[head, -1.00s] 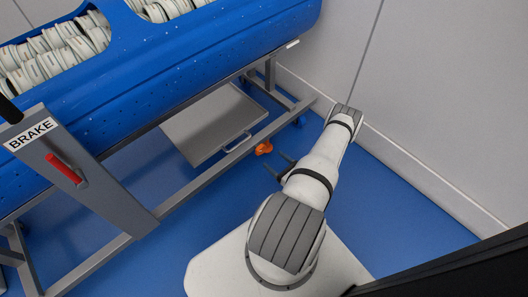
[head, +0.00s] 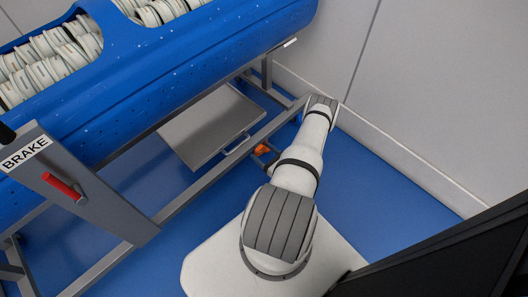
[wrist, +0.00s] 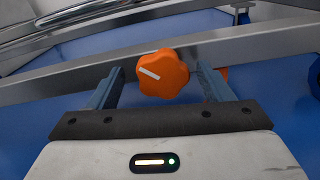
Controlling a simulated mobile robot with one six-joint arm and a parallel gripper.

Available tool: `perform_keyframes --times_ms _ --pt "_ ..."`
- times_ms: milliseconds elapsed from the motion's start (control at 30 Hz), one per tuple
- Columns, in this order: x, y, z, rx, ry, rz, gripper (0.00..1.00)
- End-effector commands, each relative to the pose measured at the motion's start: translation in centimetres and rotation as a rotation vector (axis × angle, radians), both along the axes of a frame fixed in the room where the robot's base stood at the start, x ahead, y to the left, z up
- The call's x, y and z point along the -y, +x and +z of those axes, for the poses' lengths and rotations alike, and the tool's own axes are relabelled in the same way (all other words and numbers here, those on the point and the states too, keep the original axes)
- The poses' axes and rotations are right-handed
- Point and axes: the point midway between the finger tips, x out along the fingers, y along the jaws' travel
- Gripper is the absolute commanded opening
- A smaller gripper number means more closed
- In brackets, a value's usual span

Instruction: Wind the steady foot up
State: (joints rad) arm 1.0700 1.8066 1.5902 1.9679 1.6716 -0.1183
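An orange lobed knob (wrist: 162,74) with a white line on its face is in the wrist view, just beyond and between my two fingers. The line slants down from left to right. My gripper (wrist: 160,88) is open, one finger on each side of the knob, with a gap on both sides. In the head view the orange knob (head: 262,149) sits low by the carrier's lower rail, partly covered by my gripper (head: 267,156). The steady foot itself cannot be made out clearly.
The blue tub (head: 190,50) holds white discs above the grey frame. A grey tray (head: 210,125) hangs beneath it. A BRAKE panel (head: 85,190) with a red handle is at left. A pale wall (head: 430,90) stands close on the right.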

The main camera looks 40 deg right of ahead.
Motion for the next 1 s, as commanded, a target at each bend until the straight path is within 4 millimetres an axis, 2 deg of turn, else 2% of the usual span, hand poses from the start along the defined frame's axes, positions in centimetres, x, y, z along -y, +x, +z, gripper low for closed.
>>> perform_keyframes --times_ms 67,500,533,767,1000 --pt "0.12 -0.1 0.0 0.0 0.0 -0.003 0.66" --pt "0.28 -0.24 0.01 0.0 0.0 -0.007 0.3" --pt "0.91 -0.56 0.01 0.0 -0.001 -0.019 0.29" --pt "0.52 -0.32 -0.07 -0.001 0.021 -0.012 0.29" --pt "0.58 -0.29 -0.26 -0.011 0.136 -0.011 0.29"
